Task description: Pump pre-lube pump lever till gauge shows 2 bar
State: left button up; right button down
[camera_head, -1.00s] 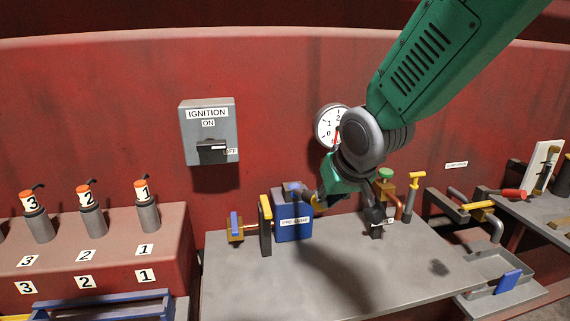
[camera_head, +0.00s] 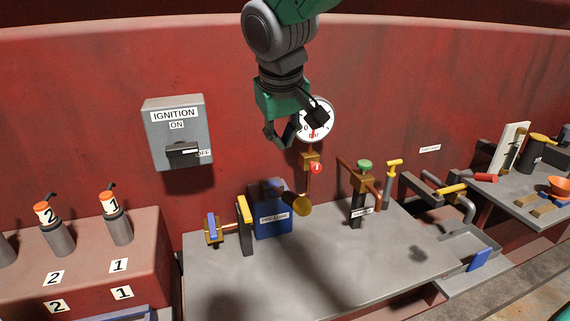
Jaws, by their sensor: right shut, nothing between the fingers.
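The blue pre-lube pump (camera_head: 272,222) stands on the grey bench, with a label on its front. My right gripper (camera_head: 297,130) is shut and empty, in front of the gauge and above the pump, apart from the lever. My left gripper is not in view.
A yellow lever (camera_head: 244,225) and a blue-handled valve (camera_head: 212,228) are left of the pump. A green-topped valve (camera_head: 364,168) stands right. The grey bench top (camera_head: 320,265) is clear in front. An ignition box (camera_head: 178,135) hangs on the wall, its switch by OFF.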

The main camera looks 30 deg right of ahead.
send_over(289, 194)
jog(key=a, duration=0.1)
notch_tip(289, 194, down, 8)
jog(key=f, duration=0.3)
jog(key=shift+s+d+f, duration=0.1)
jog(key=shift+s+d, duration=0.15)
jog(key=shift+d, duration=0.05)
jog(key=shift+s+f, duration=0.3)
jog(key=shift+f, duration=0.1)
jog(key=shift+w, duration=0.1)
